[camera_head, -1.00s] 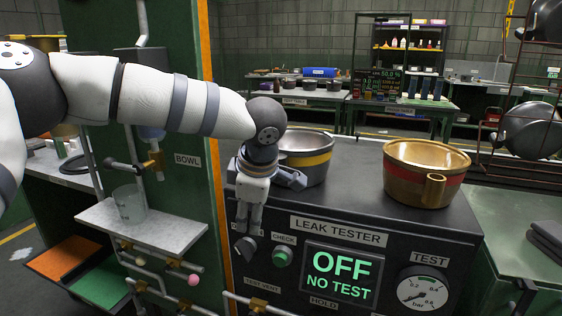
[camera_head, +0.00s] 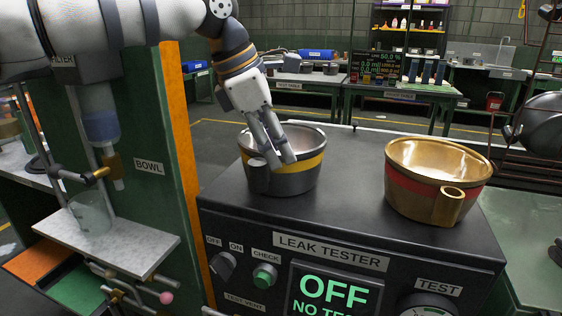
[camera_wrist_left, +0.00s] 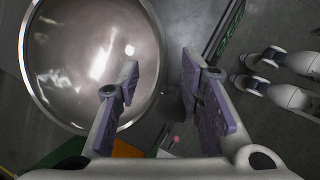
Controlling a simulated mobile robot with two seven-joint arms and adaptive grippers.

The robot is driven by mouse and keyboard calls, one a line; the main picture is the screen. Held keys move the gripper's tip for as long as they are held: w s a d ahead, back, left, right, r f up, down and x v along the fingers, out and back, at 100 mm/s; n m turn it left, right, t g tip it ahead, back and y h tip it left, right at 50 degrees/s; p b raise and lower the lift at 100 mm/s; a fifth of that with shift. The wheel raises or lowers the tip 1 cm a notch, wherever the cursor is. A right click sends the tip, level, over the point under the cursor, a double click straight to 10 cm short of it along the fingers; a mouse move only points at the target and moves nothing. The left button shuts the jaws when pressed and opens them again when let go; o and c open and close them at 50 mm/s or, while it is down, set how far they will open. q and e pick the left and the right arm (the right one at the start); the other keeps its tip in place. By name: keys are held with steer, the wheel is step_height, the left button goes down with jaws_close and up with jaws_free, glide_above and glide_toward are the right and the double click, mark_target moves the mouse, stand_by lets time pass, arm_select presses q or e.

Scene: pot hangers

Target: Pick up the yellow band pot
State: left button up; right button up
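The yellow band pot (camera_head: 306,178) is a dark grey metal pot with a yellow stripe and a stubby spout on its near left side. It stands upright on the left of the leak tester top. My left gripper (camera_head: 279,160) reaches down over the pot's near rim in the head view, its fingers covering part of the band. In the left wrist view the gripper (camera_wrist_left: 160,66) is open. The pot's round shiny inside (camera_wrist_left: 85,60) fills the left there, with one finger over it and the other outside the rim. Contact cannot be told. My right gripper is not in view.
A gold pot with a red band (camera_head: 436,185) stands to the right on the leak tester (camera_head: 340,215). A green panel with an orange edge (camera_head: 188,165) rises at left. A shelf with a beaker (camera_head: 91,211) is beside it. The tester top between the pots is clear.

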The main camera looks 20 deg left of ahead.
mark_target(286, 187)
arm_select(q)
steer(key=x, duration=0.4)
steer(key=shift+w+d+f, duration=0.1)
steer(key=shift+f, duration=0.2)
jaws_close()
steer(key=shift+r, duration=0.15)
